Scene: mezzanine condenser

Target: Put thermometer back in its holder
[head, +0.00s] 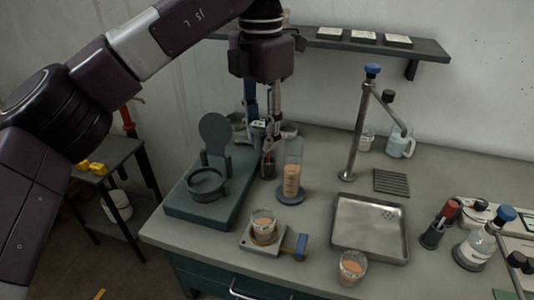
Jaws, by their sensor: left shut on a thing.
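My left gripper (263,122) reaches down from the top centre over the bench. It is shut on the thermometer (259,125), a small dark unit with a pale display between the fingertips. The thermometer is upright, and its thin probe points down. A small dark cup (267,170), seemingly the holder, stands on the bench directly below it. The probe's lower end meets the cup's mouth in the picture; I cannot tell whether it is inside or in front. My right gripper is not in view.
A glass cylinder with orange liquid (291,180) stands close right of the cup. A green base with a ring and round plate (205,210) is close left. A beaker (263,225), steel sink tray (370,228) and tap post (357,130) stand nearby. A shelf (430,50) is on the wall.

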